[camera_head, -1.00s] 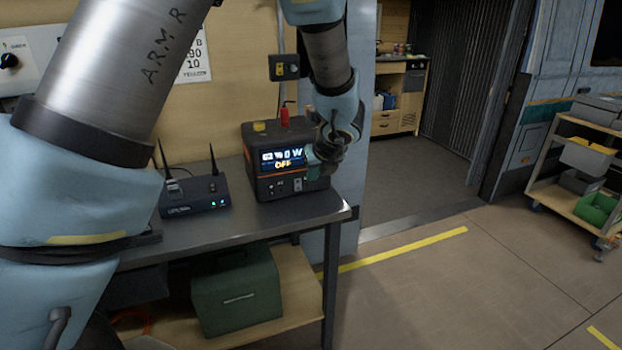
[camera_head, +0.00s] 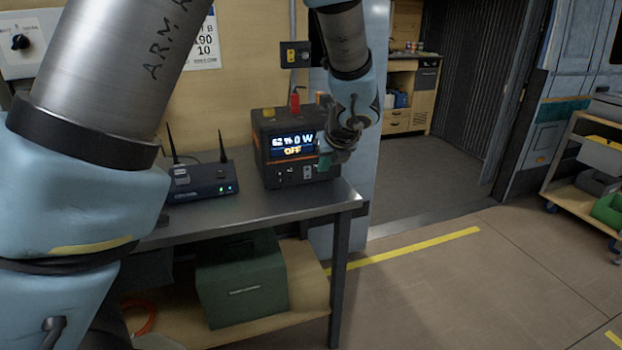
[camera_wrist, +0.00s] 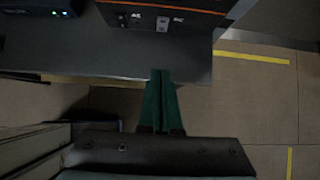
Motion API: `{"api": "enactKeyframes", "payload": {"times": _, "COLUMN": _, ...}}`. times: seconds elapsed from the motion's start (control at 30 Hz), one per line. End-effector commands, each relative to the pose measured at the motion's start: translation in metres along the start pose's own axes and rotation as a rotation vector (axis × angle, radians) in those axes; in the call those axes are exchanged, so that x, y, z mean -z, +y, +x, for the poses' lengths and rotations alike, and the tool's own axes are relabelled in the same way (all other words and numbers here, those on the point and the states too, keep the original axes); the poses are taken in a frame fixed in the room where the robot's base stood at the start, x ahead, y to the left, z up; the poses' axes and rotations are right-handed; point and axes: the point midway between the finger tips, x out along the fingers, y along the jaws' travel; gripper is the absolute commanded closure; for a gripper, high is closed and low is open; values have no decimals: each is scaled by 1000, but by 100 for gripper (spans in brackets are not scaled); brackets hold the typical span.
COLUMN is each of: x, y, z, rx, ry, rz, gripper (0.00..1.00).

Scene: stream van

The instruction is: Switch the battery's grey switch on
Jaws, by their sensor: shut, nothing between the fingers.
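The battery (camera_head: 290,148) is a dark box with orange trim at the right end of the metal table. Its screen (camera_head: 292,145) reads OFF, with a watt figure of 0. A small grey switch (camera_head: 307,172) shows low on its front; in the wrist view the light switch (camera_wrist: 162,24) is at the top, among sockets, too small to tell its position. My gripper (camera_head: 323,160) is in front of the battery's right side. In the wrist view its green fingers (camera_wrist: 160,75) are shut and empty, pointing toward the battery front, apart from the switch in the picture.
A black router (camera_head: 205,178) with antennas and lit lights stands left of the battery. A red plug (camera_head: 295,101) shows above the battery. The metal table's front edge (camera_head: 270,215) is below; a green case (camera_head: 243,285) sits on the lower shelf.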

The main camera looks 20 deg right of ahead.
Motion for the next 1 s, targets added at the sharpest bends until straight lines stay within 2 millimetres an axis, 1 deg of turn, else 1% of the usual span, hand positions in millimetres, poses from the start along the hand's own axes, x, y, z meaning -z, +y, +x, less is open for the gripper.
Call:
{"api": "enactKeyframes", "payload": {"times": 0.17, "x": 0, "y": 0, "z": 2, "rx": -1, "ry": 0, "rz": 0, "gripper": 100}}
{"api": "enactKeyframes", "payload": {"times": 0.27, "x": 0, "y": 0, "z": 11, "rx": -2, "ry": 1, "rz": 1, "gripper": 100}}
{"api": "enactKeyframes", "payload": {"times": 0.37, "x": 1, "y": 1, "z": 26, "rx": -4, "ry": 1, "rz": 1, "gripper": 100}}
{"api": "enactKeyframes", "payload": {"times": 0.73, "x": 0, "y": 1, "z": 101, "rx": -5, "ry": 0, "rz": 2, "gripper": 100}}
{"api": "enactKeyframes", "payload": {"times": 0.77, "x": -1, "y": 1, "z": 105, "rx": -3, "ry": 0, "rz": 1, "gripper": 100}}
{"api": "enactKeyframes", "payload": {"times": 0.8, "x": -10, "y": 1, "z": 106, "rx": -3, "ry": 0, "rz": -2, "gripper": 100}}
{"api": "enactKeyframes", "payload": {"times": 0.83, "x": -14, "y": 1, "z": 109, "rx": -2, "ry": 0, "rz": -2, "gripper": 100}}
{"api": "enactKeyframes", "payload": {"times": 1.0, "x": -25, "y": 1, "z": 123, "rx": -2, "ry": 0, "rz": -2, "gripper": 100}}
